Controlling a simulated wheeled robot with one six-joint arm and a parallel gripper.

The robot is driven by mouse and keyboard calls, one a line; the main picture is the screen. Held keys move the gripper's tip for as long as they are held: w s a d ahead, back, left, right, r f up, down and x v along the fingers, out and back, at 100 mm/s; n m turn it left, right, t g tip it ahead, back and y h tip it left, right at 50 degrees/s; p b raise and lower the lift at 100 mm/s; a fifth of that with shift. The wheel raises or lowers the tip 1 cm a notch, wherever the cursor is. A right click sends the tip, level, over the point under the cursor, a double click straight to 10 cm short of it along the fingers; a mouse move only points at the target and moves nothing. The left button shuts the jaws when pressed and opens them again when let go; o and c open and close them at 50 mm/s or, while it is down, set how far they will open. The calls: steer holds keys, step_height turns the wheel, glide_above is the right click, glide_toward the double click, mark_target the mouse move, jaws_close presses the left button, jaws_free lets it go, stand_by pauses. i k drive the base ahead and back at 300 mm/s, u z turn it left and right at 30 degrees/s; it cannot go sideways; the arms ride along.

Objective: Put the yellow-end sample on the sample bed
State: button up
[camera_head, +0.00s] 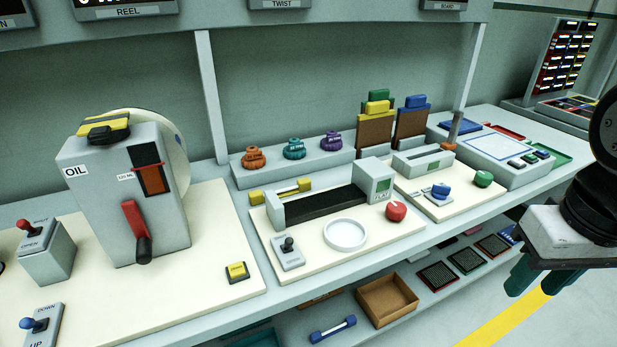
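The yellow-end sample (281,192) is a short bar with a yellow block at each end. It lies behind the left part of a grey machine, close to its left end block. The machine has a long dark bed (325,204) between two grey end blocks, which appears to be the sample bed; nothing lies on it. My gripper (537,282) is at the right edge, well away from both, over the floor in front of the bench. Its two dark green fingers point down and stand apart, with nothing seen between them.
A red knob (396,211), a white round dish (346,234) and a small lever switch (288,251) sit in front of the bed. A blue-end bar (332,329) and an open brown box (387,299) are on the lower shelf. The oil machine (120,195) stands left.

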mark_target(323, 199)
steer(key=u, duration=0.3)
steer(key=i, duration=0.95)
steer(key=u, duration=0.6)
